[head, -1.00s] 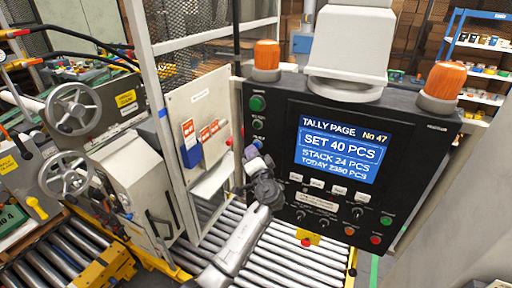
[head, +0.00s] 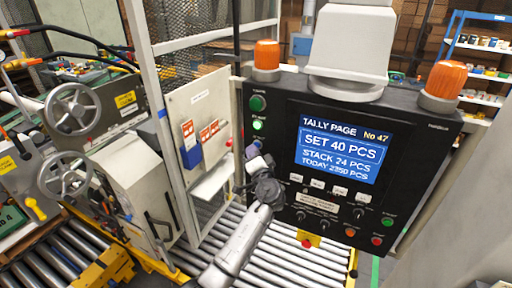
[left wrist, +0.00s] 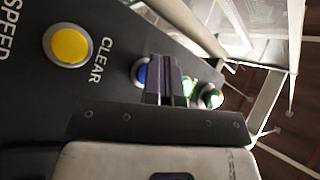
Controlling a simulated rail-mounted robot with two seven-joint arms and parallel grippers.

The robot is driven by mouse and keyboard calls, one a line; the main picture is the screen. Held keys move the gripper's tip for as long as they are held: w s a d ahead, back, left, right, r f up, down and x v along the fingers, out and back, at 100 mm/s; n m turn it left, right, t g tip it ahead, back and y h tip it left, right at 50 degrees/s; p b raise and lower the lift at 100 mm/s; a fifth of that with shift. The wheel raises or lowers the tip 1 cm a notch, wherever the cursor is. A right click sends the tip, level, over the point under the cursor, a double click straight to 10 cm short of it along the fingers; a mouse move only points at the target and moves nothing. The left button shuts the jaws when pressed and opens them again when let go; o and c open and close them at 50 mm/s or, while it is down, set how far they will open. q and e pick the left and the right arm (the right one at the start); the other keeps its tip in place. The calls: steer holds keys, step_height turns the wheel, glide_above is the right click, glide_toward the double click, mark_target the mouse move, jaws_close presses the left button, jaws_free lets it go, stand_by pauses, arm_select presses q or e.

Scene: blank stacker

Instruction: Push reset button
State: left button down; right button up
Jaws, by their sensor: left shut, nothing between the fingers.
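The black control panel (head: 420,150) carries a lit screen (head: 338,148) reading "SET 40 PCS". My left gripper (head: 253,152) is shut and empty at the panel's left edge, below a green button (head: 257,103) and a glowing green-white lamp (head: 258,125). In the left wrist view, the shut fingers (left wrist: 172,82) stand in front of the panel and partly cover a blue button (left wrist: 140,73). I cannot tell whether they touch it. A yellow button (left wrist: 68,45) with "CLEAR" beside it is to the left. No reset label is readable. My right gripper is not in view.
Below the screen are several pale keys (head: 317,184), dark knobs, and green and red buttons (head: 377,240) at lower right. Orange beacons (head: 267,55) top the panel. A roller conveyor (head: 290,243) runs below, and a mesh guard (head: 200,42) stands at left.

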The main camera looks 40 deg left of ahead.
arm_select(q)
steer(key=shift+s, duration=0.15)
steer(key=shift+s+d, duration=0.2)
steer(key=shift+s, duration=0.45)
steer(key=shift+s+p, duration=0.1)
steer(key=shift+p, duration=0.2)
steer(key=s, duration=0.2)
steer(key=s+d+p, duration=0.1)
steer(key=s, duration=0.1)
steer(key=shift+s+p, duration=0.3)
steer(key=shift+s, duration=0.05)
steer(key=shift+a, duration=0.1)
stand_by(0.5)
